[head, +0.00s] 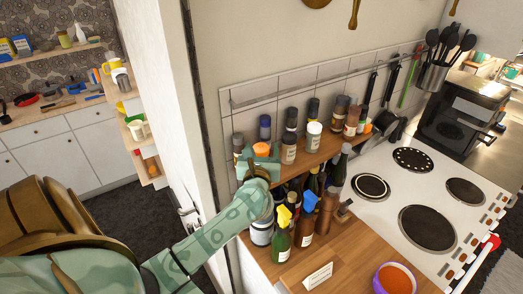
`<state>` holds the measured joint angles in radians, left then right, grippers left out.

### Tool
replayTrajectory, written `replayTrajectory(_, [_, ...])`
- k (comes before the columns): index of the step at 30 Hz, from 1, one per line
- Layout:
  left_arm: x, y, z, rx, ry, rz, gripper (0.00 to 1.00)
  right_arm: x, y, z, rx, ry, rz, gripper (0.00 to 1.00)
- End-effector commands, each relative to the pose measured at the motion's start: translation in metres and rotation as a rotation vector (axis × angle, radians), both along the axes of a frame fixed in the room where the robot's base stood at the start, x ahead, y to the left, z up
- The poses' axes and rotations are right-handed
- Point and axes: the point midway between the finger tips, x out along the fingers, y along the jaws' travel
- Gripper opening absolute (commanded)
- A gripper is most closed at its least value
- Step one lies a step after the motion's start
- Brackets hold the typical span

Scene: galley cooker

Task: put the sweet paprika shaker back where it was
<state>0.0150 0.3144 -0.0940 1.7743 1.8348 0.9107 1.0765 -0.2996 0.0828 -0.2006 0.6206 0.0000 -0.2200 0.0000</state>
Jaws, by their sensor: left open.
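Several spice shakers stand on a wooden wall shelf (322,151); their labels are too small to read, so I cannot tell for sure which one is the sweet paprika shaker. An orange-capped shaker (261,149) shows at the left part of the shelf, right at my left gripper (262,160). The gripper is open; its fingers hide most of that shaker's body, and I cannot tell whether they touch it. My right gripper is out of view.
Bottles (305,221) crowd the counter below the shelf, close under my left forearm. A small card (318,276) and a purple bowl (380,283) with orange contents sit on the wooden counter. A white cooker (395,205) stands to the right. A wall edge is left of the shelf.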

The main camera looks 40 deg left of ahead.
Motion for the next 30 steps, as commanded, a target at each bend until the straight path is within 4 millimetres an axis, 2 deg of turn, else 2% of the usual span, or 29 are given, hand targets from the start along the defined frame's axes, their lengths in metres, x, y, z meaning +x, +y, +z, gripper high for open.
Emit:
replayTrajectory(5, [-0.005, -0.004, 0.003, -0.001, 0.000, -0.001, 0.62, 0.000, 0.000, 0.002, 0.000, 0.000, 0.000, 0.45])
replayTrajectory(15, [-0.067, -0.048, 0.000, -0.003, 0.001, -0.002, 0.62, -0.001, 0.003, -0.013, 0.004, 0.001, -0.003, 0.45])
replayTrajectory(19, [-0.086, -0.061, 0.001, -0.003, 0.002, -0.001, 0.62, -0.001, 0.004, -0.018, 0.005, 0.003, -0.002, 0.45])
replayTrajectory(24, [-0.097, -0.068, 0.003, 0.000, 0.000, 0.000, 0.62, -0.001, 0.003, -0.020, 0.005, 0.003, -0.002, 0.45])
replayTrajectory(30, [-0.099, -0.069, 0.004, 0.001, -0.001, 0.000, 0.62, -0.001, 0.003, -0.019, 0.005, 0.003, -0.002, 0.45])
